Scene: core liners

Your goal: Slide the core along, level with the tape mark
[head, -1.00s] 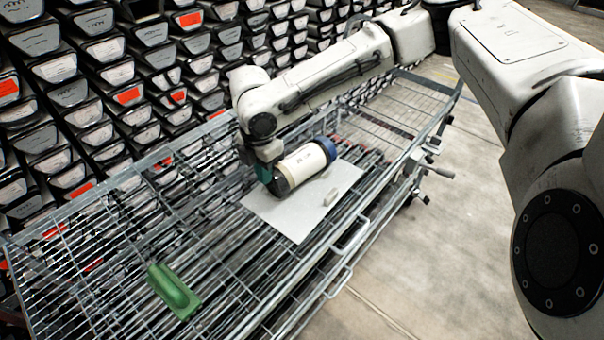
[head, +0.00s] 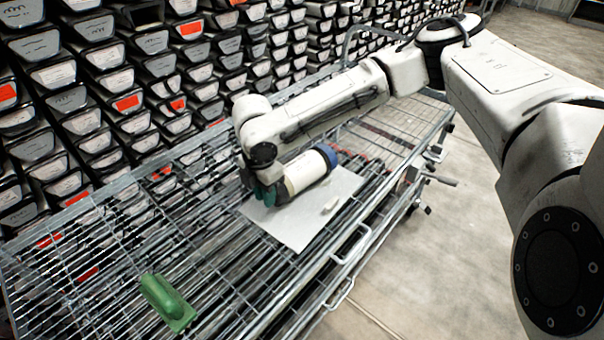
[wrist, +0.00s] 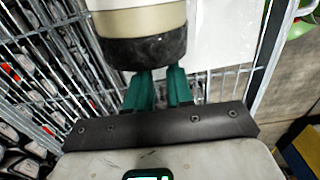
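The core (head: 303,171) is a cream cylinder lying on a white sheet on the wire-mesh cart. Its far end is blue. Its near end is dark and shows in the wrist view (wrist: 142,50), just ahead of the fingers. My gripper (head: 266,194) has green fingers at this near end. In the wrist view my gripper (wrist: 161,72) has its fingers a little apart with a narrow empty gap between them. They are beside or touching the dark end, not around it; contact is unclear. I cannot make out a tape mark.
A small pale block (head: 330,206) lies on the white sheet (head: 296,232) beside the core. A green handled tool (head: 167,302) lies at the near end of the mesh cart (head: 225,262). Racks of trays (head: 75,100) stand behind the cart.

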